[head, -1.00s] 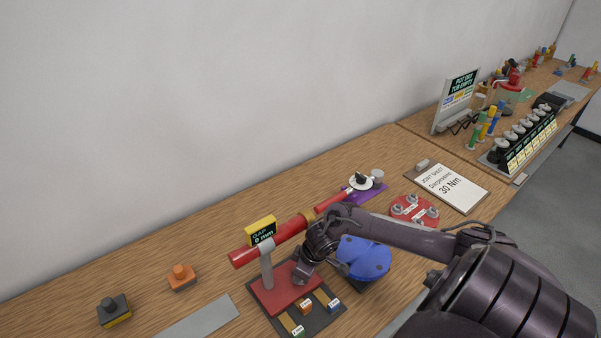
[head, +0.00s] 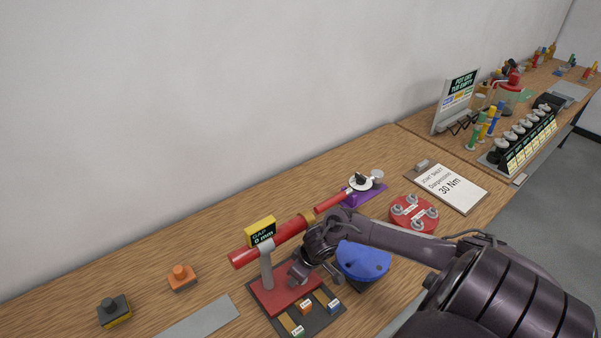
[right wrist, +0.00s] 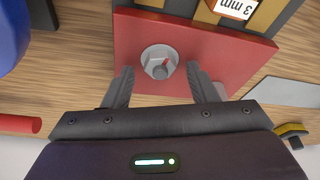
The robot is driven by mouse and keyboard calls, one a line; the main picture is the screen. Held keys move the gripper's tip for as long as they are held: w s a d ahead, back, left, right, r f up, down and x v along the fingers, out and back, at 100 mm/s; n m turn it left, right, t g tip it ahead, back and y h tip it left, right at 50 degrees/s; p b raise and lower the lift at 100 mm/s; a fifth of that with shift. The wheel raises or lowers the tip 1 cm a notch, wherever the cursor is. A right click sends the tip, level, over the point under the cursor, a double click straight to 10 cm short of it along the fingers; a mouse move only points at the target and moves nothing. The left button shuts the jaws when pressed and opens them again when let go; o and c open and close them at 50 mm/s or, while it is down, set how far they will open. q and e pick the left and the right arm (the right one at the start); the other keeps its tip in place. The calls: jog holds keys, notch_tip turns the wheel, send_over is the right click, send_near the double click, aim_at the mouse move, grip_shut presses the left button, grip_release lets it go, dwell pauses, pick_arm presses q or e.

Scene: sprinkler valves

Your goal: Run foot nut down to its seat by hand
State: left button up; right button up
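The foot nut (right wrist: 159,62) is a grey hex nut on a round washer-like base, with a stud end and a red mark showing in its middle. It sits on the red foot plate (right wrist: 225,50). The plate also shows in the head view (head: 270,302), where my arm hides the nut. My right gripper (right wrist: 160,78) is open, with one finger on each side of the nut and visible gaps to it. It also shows low over the plate in the head view (head: 300,272). Whether the nut is fully down is not clear. My left gripper is out of view.
A red pipe (head: 250,253) and a yellow gap display (head: 261,231) reading 0 mm stand behind the plate. A blue round part (head: 362,262) lies close right of my gripper. A dark tray (head: 315,318) with labelled blocks is in front.

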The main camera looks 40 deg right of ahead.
jog(key=shift+v, duration=3.05)
jog(key=shift+c, duration=0.5)
jog(key=shift+f+n, duration=0.1)
jog(key=shift+n, duration=0.3)
jog(key=b+x, duration=0.1)
jog(key=x, duration=0.3)
jog(key=shift+w+f, duration=0.1)
jog(key=shift+f, duration=0.15)
jog(key=shift+w+a+f+b, duration=0.1)
jog(key=shift+w+f+b, duration=0.1)
jog(key=shift+f+b, duration=0.45)
